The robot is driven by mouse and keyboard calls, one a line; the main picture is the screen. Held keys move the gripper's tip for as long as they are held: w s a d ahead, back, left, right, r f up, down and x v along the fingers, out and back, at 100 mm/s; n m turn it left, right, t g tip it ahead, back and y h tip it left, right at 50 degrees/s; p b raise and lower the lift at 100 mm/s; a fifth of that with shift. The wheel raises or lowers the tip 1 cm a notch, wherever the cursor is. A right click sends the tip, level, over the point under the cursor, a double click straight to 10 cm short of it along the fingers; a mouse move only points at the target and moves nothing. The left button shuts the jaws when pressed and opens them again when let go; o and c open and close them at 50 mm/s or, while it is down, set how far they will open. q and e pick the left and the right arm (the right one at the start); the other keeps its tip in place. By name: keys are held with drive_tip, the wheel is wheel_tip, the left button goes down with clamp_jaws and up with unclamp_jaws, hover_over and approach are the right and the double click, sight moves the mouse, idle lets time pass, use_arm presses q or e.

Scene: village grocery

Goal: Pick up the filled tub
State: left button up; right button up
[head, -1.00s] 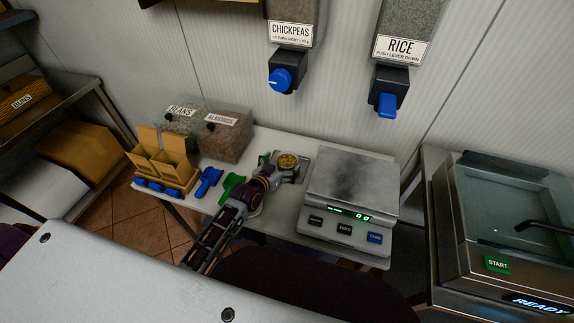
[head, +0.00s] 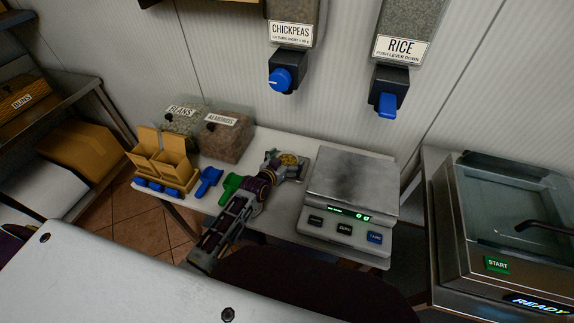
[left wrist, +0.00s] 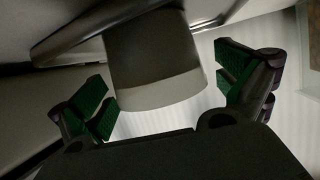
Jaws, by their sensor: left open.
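The filled tub (head: 289,159) stands near the back of the white table, left of the scale, with yellowish contents showing at its top. My left gripper (head: 284,169) is at the tub, reaching in from the front left, and partly hides its side. In the left wrist view the tub (left wrist: 155,65) is a dark, rounded shape with a pale band, between the open green-padded fingers of the left gripper (left wrist: 165,85). A gap shows at the right pad; the left pad is very close, and I cannot tell if it touches. My right gripper is out of view.
The scale (head: 345,230) stands close right of the tub. A green scoop (head: 230,187) and a blue scoop (head: 208,181) lie left of my arm. Beans (head: 183,122) and almonds (head: 224,138) bins stand behind. The chickpeas dispenser (head: 287,70) hangs above.

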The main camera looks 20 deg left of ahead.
use_arm(q)
drive_tip(key=c, duration=1.3)
drive_tip(key=shift+r, duration=0.15)
wheel_tip(320, 180, up, 10)
idle(0.5)
drive_tip(key=shift+f, duration=0.2)
